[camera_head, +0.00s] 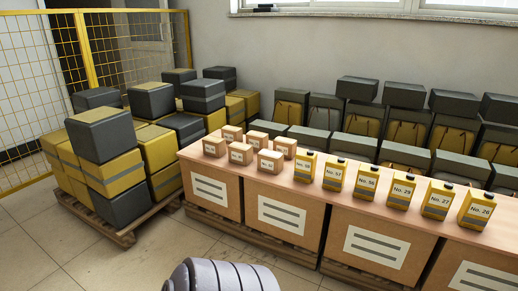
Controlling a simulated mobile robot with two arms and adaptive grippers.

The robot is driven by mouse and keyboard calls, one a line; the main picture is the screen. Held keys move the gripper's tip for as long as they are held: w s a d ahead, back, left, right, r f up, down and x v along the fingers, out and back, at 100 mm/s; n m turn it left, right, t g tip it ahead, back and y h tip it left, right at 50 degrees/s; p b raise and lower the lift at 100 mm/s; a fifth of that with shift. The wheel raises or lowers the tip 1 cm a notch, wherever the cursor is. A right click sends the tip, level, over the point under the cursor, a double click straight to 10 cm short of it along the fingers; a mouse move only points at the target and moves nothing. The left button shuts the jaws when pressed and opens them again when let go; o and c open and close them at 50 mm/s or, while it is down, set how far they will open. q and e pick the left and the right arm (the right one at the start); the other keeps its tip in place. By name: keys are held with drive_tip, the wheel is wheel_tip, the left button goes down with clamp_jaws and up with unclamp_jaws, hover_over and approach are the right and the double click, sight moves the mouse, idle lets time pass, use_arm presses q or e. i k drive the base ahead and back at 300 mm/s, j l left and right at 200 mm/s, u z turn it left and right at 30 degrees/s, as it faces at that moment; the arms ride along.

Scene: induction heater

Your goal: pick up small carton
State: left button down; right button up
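Several small tan cartons with white labels stand in two short rows at the left end of a long wooden-topped table (310,200). The front row has a left carton (214,147), a middle carton (240,154) and a right carton (271,162). The back row has a left carton (232,133), a middle carton (257,140) and a right carton (285,147). All sit upright, and their labels are too small to read. Neither of my grippers shows in this view, and no gripper is at the cartons.
Numbered yellow canisters (367,182) line the table to the right of the cartons. Grey and yellow boxes (103,135) are stacked on a pallet (125,235) at the left. More grey-lidded boxes (405,95) stand behind the table. Open tiled floor (60,260) lies at the front left.

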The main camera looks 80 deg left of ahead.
sight(287, 147)
drive_tip(key=u, duration=2.25)
drive_tip(key=i+j+z, duration=0.1)
drive_tip(key=i+z, duration=0.15)
drive_tip(key=i, duration=0.45)
